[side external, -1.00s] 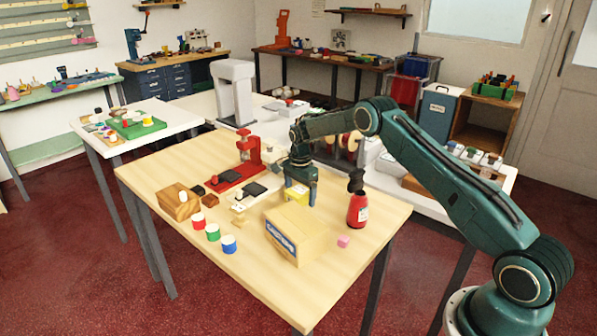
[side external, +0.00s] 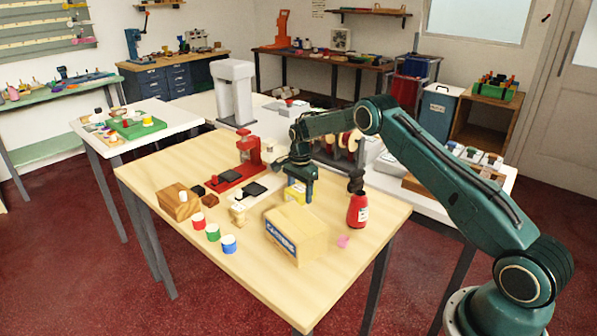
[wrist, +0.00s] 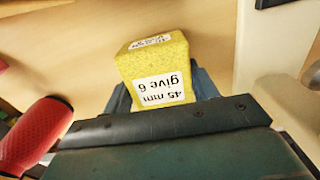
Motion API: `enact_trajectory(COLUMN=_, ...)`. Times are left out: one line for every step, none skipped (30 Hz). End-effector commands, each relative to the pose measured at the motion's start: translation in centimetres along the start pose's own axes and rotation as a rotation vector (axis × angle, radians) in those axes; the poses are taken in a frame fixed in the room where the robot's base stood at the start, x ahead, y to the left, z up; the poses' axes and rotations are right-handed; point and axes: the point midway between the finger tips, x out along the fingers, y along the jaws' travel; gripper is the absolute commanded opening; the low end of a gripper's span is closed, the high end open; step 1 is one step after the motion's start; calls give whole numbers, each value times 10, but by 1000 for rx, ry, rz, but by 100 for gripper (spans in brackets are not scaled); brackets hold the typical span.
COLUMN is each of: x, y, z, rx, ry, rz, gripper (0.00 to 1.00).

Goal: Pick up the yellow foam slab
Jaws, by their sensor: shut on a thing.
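The yellow foam slab (side external: 296,192) shows behind the cardboard box on the wooden table in the side view. In the wrist view the slab (wrist: 157,62) is a speckled yellow block with white printed labels, one reading "45 mm give 6" upside down. My gripper (side external: 303,192) points down and is shut on the slab, with the dark fingers on either side of it. The box hides the slab's lower part in the side view, so I cannot tell whether it touches the table.
The cardboard box (side external: 296,236) stands close in front of my gripper. A red bottle (side external: 357,210) with a dark top stands just right. A red press (side external: 237,172), a wooden block (side external: 179,203) and several small paint pots (side external: 213,232) are to the left.

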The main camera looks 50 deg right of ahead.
Motion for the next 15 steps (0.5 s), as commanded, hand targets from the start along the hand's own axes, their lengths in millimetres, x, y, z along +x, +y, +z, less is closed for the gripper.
enact_trajectory(x=-4, y=0, z=0, rx=0, ry=0, rz=-2, gripper=37)
enact_trajectory(x=-6, y=0, z=0, rx=0, ry=0, rz=-2, gripper=37)
enact_trajectory(x=-10, y=0, z=0, rx=0, ry=0, rz=-2, gripper=37)
enact_trajectory(x=-13, y=-1, z=0, rx=0, ry=1, rz=-3, gripper=37)
enact_trajectory(x=-16, y=-1, z=0, rx=0, ry=1, rz=-3, gripper=37)
enact_trajectory(x=-21, y=-1, z=0, rx=0, ry=1, rz=-3, gripper=37)
enact_trajectory(x=-25, y=0, z=0, rx=0, ry=1, rz=-3, gripper=37)
enact_trajectory(x=-30, y=-1, z=0, rx=0, ry=1, rz=-3, gripper=37)
enact_trajectory(x=-36, y=-1, z=0, rx=0, ry=1, rz=-4, gripper=37)
enact_trajectory(x=-42, y=-1, z=0, rx=0, ry=1, rz=-4, gripper=37)
enact_trajectory(x=-47, y=-1, z=0, rx=0, ry=1, rz=-4, gripper=37)
enact_trajectory(x=-55, y=-1, z=0, rx=0, ry=1, rz=-5, gripper=37)
enact_trajectory(x=-61, y=-1, z=0, rx=0, ry=1, rz=-5, gripper=37)
enact_trajectory(x=-67, y=-1, z=0, rx=0, ry=1, rz=-4, gripper=37)
enact_trajectory(x=-76, y=-1, z=0, rx=0, ry=1, rz=-6, gripper=37)
